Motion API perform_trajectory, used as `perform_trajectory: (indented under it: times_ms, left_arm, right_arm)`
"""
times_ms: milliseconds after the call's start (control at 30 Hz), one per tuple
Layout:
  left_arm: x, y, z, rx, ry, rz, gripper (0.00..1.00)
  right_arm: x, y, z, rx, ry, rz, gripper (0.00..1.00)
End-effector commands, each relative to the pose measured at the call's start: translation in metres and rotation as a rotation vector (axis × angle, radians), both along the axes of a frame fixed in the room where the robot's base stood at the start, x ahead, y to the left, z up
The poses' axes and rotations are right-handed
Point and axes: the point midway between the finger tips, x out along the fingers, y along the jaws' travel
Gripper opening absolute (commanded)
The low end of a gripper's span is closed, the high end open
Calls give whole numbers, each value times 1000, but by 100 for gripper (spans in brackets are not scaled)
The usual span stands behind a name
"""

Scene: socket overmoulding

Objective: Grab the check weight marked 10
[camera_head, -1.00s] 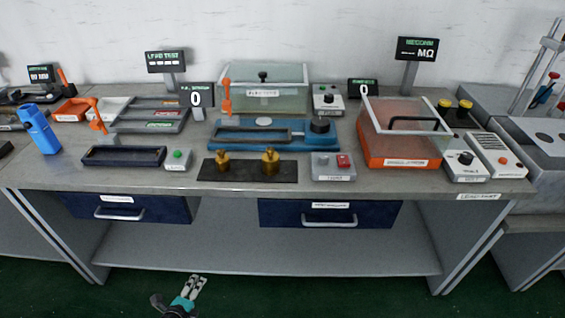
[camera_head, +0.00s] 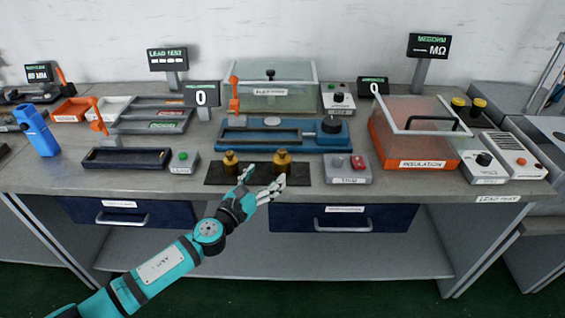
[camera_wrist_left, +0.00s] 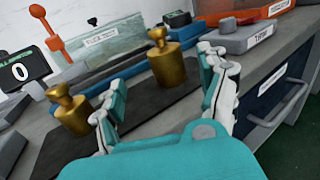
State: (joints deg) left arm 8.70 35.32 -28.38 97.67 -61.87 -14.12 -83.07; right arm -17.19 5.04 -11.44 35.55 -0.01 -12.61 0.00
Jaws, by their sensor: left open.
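Two brass check weights stand upright on a dark mat (camera_head: 256,174) near the table's front edge. The left weight (camera_head: 230,163) and the right weight (camera_head: 282,162) show no readable marking, so I cannot tell which is the 10. My left gripper (camera_head: 262,180) is open and empty, in front of the mat, with its fingers pointing toward the weights. In the left wrist view, the right weight (camera_wrist_left: 168,60) appears beyond and between the spread fingers, apart from them. The left weight (camera_wrist_left: 69,110) is just outside the left finger. My right gripper is not in view.
A blue bench device (camera_head: 285,136) stands behind the mat. A grey box with a red button (camera_head: 348,169) is right of it, and a box with a green button (camera_head: 184,162) left. An orange-based clear case (camera_head: 418,150) stands further right.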

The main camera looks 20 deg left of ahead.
Motion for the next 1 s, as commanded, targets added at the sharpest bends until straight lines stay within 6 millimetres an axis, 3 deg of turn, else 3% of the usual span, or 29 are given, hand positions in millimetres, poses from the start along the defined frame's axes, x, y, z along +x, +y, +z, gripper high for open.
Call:
perform_trajectory:
  times_ms: [100, 333, 633, 933, 1000]
  left_arm:
    - [19, -5, 1, -2, -1, 0, 76]
    - [33, -10, 1, -3, 1, -1, 76]
    - [71, -25, 4, -3, 1, 1, 76]
    - [76, -27, 3, -2, 1, -1, 76]
    - [76, -27, 3, -2, 1, -1, 68]
  right_arm:
    - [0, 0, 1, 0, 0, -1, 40]
    - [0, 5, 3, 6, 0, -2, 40]
    - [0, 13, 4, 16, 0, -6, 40]
    - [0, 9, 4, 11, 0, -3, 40]
    - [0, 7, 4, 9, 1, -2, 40]
